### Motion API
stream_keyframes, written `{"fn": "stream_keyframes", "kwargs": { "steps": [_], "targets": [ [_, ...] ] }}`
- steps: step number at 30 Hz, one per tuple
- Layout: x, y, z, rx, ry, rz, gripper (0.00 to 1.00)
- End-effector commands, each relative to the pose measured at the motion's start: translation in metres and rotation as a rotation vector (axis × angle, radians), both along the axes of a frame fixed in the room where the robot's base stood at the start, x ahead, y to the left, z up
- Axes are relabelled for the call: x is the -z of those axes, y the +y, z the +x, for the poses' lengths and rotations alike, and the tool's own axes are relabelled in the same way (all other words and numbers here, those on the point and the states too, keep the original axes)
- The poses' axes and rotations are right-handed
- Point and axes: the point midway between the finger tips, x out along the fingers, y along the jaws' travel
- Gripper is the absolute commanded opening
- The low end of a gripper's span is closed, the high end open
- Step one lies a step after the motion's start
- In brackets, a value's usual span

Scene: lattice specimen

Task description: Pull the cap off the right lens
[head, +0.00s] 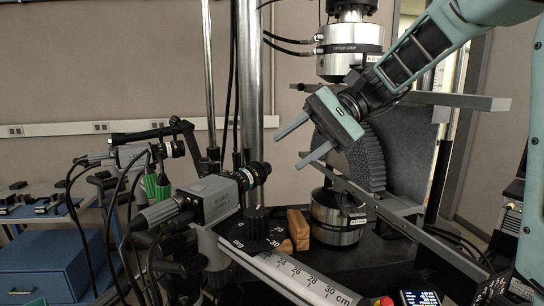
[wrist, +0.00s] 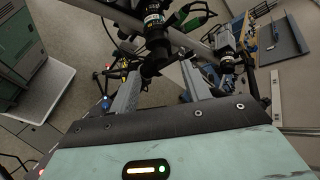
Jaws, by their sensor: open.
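The right lens (head: 250,178) is a dark barrel with coloured rings on a grey camera (head: 212,196), pointing right towards my gripper. Its front end (head: 264,171) is dark; I cannot clearly separate the cap from the barrel. In the wrist view this lens (wrist: 156,35) is top centre, its dark end between my fingers' directions. My gripper (head: 287,153) is open and empty, its two grey fingers apart, just right of the lens front and not visibly touching it. It also shows in the wrist view (wrist: 160,70). The left lens (head: 176,149) sits farther back on another camera.
A dark lattice specimen (head: 366,160) stands behind my gripper, between the upper grip (head: 350,50) and lower grip (head: 338,218). A steel column (head: 250,70) rises behind the lens. Cables hang around the cameras. A brown block (head: 298,230) and a ruler (head: 300,280) lie below.

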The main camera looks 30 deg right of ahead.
Motion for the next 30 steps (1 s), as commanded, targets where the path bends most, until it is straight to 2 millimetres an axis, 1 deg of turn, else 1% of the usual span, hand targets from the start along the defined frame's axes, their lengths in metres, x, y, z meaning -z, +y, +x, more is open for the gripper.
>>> {"fn": "stream_keyframes", "kwargs": {
  "steps": [1, 3, 9, 15, 23, 26, 27, 28, 29, 30],
  "targets": [
    [0.003, 0.01, 0.0, -0.004, 0.005, 0.001, 0.47],
    [0.009, 0.02, 0.001, -0.004, 0.003, 0.002, 0.47],
    [0.023, 0.042, 0.003, -0.003, 0.003, 0.002, 0.47],
    [0.029, 0.052, 0.004, -0.001, 0.001, 0.001, 0.47],
    [0.03, 0.052, 0.004, -0.001, 0.0, 0.001, 0.47],
    [0.03, 0.052, 0.004, -0.001, 0.0, 0.001, 0.22],
    [0.03, 0.052, 0.004, -0.001, 0.0, 0.001, 0.11],
    [0.03, 0.052, 0.004, -0.001, 0.0, 0.001, 0.03],
    [0.03, 0.052, 0.004, -0.001, 0.0, 0.001, 0.0],
    [0.03, 0.052, 0.004, -0.001, 0.0, 0.001, 0.0]
  ]
}}
